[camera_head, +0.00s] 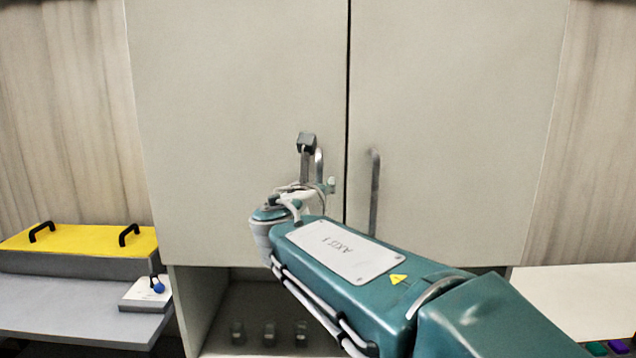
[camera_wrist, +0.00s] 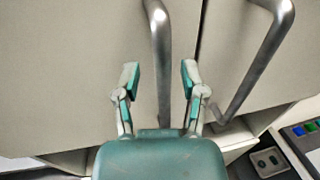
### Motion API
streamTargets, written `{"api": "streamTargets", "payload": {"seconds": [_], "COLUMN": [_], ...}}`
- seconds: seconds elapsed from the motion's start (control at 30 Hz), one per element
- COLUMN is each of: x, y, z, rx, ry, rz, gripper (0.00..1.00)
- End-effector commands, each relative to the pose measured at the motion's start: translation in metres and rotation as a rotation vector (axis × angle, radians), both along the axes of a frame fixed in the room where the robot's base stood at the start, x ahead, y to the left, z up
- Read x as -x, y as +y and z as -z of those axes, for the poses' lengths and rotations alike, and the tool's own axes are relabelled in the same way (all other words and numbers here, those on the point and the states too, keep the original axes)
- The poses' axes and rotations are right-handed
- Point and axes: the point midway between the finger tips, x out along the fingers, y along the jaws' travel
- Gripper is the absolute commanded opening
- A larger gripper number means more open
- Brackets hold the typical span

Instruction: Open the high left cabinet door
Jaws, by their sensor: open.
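The high cabinet's left door (camera_head: 235,100) is pale grey and closed, flush beside the right door (camera_head: 455,100). Its metal bar handle (camera_head: 319,163) stands near the middle seam, with its lower part hidden behind my arm and gripper. In the wrist view, this handle (camera_wrist: 162,45) runs between the two fingers of my gripper (camera_wrist: 160,78). The fingers are spread, one on each side of the bar, with gaps visible on both sides. The right door's handle (camera_head: 374,190) also shows in the wrist view (camera_wrist: 262,62), to the right of my gripper.
Below the doors is an open shelf with several small glass vessels (camera_head: 269,333). A yellow-lidded tank (camera_head: 85,241) with black handles stands on the left counter. The right counter (camera_head: 580,290) looks mostly clear.

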Motion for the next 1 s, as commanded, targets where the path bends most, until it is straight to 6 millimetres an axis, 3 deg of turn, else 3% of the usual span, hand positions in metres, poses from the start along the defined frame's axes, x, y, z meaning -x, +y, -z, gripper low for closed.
{"api": "streamTargets", "payload": {"seconds": [0.37, 0.4, 0.5, 0.8, 1.0], "x": [-0.008, -0.008, -0.008, -0.006, 0.006], "y": [-0.003, -0.002, -0.002, -0.001, 0.004], "z": [0.000, 0.000, 0.000, 0.000, -0.001], "rx": [-0.001, -0.001, -0.001, 0.000, 0.000], "ry": [0.000, 0.000, 0.000, 0.000, -0.003], "rz": [0.000, 0.000, 0.000, 0.002, 0.035], "gripper": [0.54, 0.36, 0.00, 0.00, 0.00]}}
